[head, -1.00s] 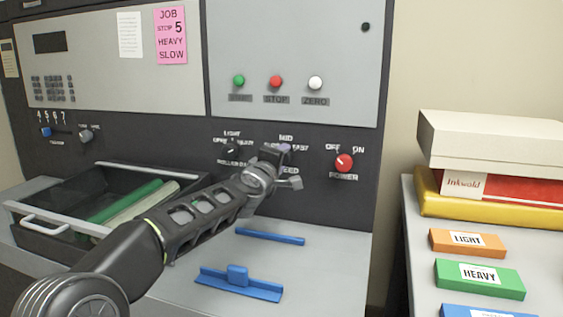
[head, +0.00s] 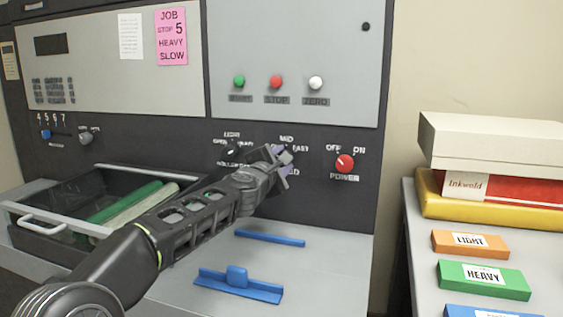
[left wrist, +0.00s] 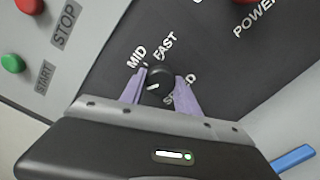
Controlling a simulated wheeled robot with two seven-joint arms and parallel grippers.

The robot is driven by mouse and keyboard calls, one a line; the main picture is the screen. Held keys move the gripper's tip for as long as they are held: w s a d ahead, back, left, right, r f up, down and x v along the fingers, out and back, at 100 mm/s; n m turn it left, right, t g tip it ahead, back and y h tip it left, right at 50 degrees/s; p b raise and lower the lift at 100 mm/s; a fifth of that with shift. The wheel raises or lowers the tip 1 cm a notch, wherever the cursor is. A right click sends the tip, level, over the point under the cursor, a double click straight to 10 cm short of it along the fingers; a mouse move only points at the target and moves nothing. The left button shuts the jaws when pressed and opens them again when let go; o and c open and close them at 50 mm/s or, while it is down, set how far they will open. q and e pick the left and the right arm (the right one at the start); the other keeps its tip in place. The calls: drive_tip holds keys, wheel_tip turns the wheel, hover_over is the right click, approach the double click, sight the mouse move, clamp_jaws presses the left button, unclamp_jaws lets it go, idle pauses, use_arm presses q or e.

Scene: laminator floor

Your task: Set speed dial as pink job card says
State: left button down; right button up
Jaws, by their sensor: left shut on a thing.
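The pink job card (head: 171,36) on the upper panel reads JOB, STOP 5, HEAVY, SLOW. The speed dial (left wrist: 158,84) is a black round knob with a white pointer line. In the left wrist view MID and FAST show beside it; the SPEED label is partly covered and SLOW is hidden. The pointer line lies toward the lower left, away from FAST. My left gripper (left wrist: 160,92) is shut on the dial, one purple finger on each side. In the head view the gripper (head: 280,160) covers most of the dial. My right gripper is not in view.
The red power knob (head: 344,163) is just right of the dial, and the roller knob (head: 232,151) is left. Green, red and white buttons (head: 276,82) sit above. An open tray (head: 40,225) and blue guides (head: 238,283) lie below.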

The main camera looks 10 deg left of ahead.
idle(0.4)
use_arm(q)
drive_tip(key=c, duration=0.9)
unclamp_jaws()
drive_tip(key=shift+s, duration=0.1)
drive_tip(key=shift+s+a+r+b, duration=0.1)
drive_tip(key=shift+s+b, duration=0.3)
drive_tip(key=shift+s, duration=0.85)
drive_tip(key=shift+s+a+f+b, duration=0.15)
drive_tip(key=shift+s+b, duration=0.2)
drive_tip(key=shift+s, duration=0.95)
drive_tip(key=shift+s+a+r+b, duration=0.15)
drive_tip(key=shift+s+b, duration=0.25)
drive_tip(key=shift+s, duration=0.85)
